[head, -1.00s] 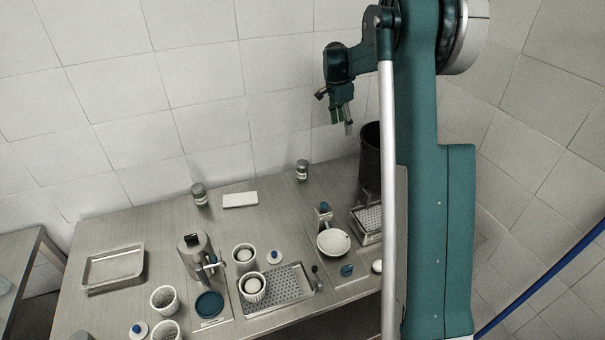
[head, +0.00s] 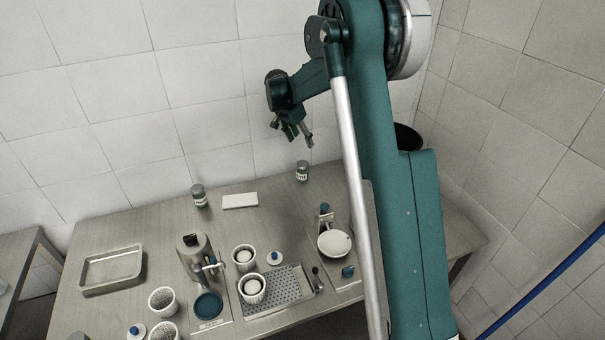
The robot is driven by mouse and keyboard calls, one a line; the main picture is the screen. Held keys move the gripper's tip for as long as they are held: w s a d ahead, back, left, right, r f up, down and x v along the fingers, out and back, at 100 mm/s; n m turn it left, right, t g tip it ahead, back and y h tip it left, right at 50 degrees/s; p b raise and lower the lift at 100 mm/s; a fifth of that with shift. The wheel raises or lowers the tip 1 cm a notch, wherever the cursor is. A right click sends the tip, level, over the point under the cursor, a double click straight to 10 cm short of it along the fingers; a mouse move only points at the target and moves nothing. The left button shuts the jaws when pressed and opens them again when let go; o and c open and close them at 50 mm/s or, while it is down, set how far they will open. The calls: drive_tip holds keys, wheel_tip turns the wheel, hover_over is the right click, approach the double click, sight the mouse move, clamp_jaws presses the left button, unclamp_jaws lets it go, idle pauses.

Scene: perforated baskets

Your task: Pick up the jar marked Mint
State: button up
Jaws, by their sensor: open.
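Two small jars with grey-green lids and pale labels stand upright along the back of the metal table (head: 160,235). One jar (head: 199,196) is left of a white rectangular slab, and the other jar (head: 302,171) is to its right, near the back edge. Their labels are too small to read, so I cannot tell which is marked Mint. My gripper (head: 299,137) is open and empty, pointing down in the air. In the picture it shows just above the right jar, apart from it.
The white slab (head: 240,201) lies between the jars. In front stand a metal dispenser (head: 195,262), perforated baskets (head: 162,300), a perforated tray (head: 283,291) and a pale bowl (head: 334,245). An empty metal tray (head: 112,268) lies at left.

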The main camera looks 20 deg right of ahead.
sight(303, 163)
wheel_tip(303, 163, down, 12)
drive_tip(key=shift+d+r, duration=0.1)
drive_tip(key=shift+x, duration=1.35)
drive_tip(key=shift+x, duration=2.6)
drive_tip(key=shift+s, duration=0.1)
drive_tip(key=c, duration=1.1)
